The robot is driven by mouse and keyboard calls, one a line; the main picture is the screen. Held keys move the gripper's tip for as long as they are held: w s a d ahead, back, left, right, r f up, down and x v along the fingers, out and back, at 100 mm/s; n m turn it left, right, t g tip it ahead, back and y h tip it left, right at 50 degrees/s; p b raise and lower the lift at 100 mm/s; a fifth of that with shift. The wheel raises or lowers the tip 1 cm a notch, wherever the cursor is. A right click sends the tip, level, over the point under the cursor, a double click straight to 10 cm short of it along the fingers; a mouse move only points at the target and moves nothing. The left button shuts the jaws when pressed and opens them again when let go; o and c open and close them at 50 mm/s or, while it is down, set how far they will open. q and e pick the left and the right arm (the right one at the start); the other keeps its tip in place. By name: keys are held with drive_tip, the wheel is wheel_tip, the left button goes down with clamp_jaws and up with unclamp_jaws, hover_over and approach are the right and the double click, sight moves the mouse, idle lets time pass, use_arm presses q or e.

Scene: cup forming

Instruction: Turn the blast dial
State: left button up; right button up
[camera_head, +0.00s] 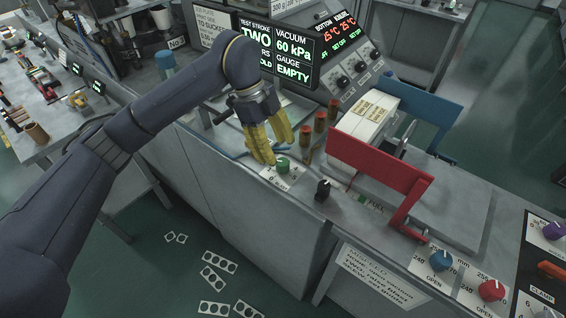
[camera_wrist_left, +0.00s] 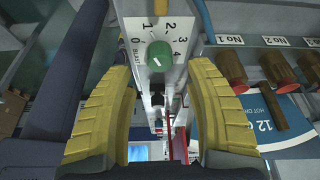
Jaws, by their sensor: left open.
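The blast dial (camera_head: 283,164) is a green knob on a white scale plate on the bench's front ledge. In the left wrist view the dial (camera_wrist_left: 159,56) sits near the top centre, with the numbers 0 to 4 around it and the word BLAST at its side. A pale line marks the knob, but its exact reading is hard to tell. My left gripper (camera_head: 277,150) has yellow fingers, open and empty, just above and beside the dial. In the left wrist view the fingers (camera_wrist_left: 162,72) stand wide apart on either side of the knob, apart from it. My right gripper is out of view.
A black knob (camera_head: 323,188) sits right of the dial. Several brown cylinders (camera_head: 320,122) stand behind it. A red bracket (camera_head: 375,165) and a blue one (camera_head: 425,110) rise to the right. Blue (camera_head: 440,260) and red (camera_head: 491,289) knobs lie further right.

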sight(282, 162)
use_arm(q)
drive_tip(key=shift+x, duration=2.65)
drive_tip(key=shift+c, duration=0.2)
clamp_jaws()
